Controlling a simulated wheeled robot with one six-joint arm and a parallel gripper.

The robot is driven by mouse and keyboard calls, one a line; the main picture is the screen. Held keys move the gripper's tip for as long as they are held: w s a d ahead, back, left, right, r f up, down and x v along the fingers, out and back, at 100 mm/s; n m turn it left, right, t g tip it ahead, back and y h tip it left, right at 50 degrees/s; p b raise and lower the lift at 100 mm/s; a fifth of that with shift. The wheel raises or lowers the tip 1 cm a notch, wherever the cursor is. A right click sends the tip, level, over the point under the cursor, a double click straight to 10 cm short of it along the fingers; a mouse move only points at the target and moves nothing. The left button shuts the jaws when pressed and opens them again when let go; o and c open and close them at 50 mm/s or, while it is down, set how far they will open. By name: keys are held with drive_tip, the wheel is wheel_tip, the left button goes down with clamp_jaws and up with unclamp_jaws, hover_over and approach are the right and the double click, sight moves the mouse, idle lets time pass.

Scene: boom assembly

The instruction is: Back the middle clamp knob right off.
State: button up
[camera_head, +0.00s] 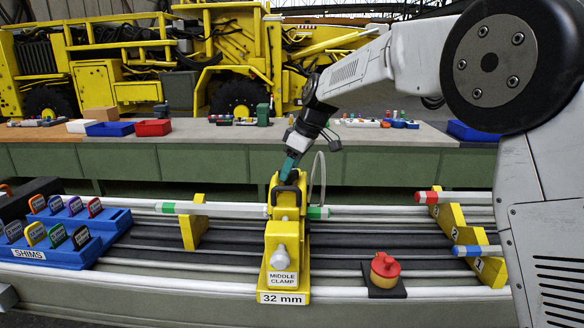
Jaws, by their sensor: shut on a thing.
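The middle clamp (278,235) is a yellow block standing on the long bench, labelled MIDDLE CLAMP and 32 mm. A pale grey rounded fitting (287,252) is on the clamp's front face. A white tube (225,209) with green bands passes through the clamp, showing on both sides.
A blue shim rack (60,256) with several coloured shims is at left. A red-topped button (385,266) stands right of the clamp. Yellow supports (193,225) and red- and blue-ended tubes flank it. A back table (200,133) holds trays; a yellow machine stands behind.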

drive_tip(key=n+g, duration=0.1)
drive_tip(key=n, duration=0.2)
drive_tip(key=n+g, duration=0.1)
drive_tip(key=n, duration=0.2)
drive_tip(key=shift+w+n+g, duration=0.2)
drive_tip(key=shift+n+g, duration=0.1)
drive_tip(key=n+g, duration=0.1)
drive_tip(key=n, duration=0.2)
drive_tip(key=n+h, duration=0.1)
drive_tip(key=n, duration=0.1)
drive_tip(key=shift+w+a+n+g, duration=0.1)
drive_tip(key=shift+n+g, duration=0.3)
drive_tip(key=o, duration=1)
drive_tip(key=v, duration=0.7)
drive_tip(key=shift+w+r, duration=0.15)
drive_tip(key=shift+r, duration=0.15)
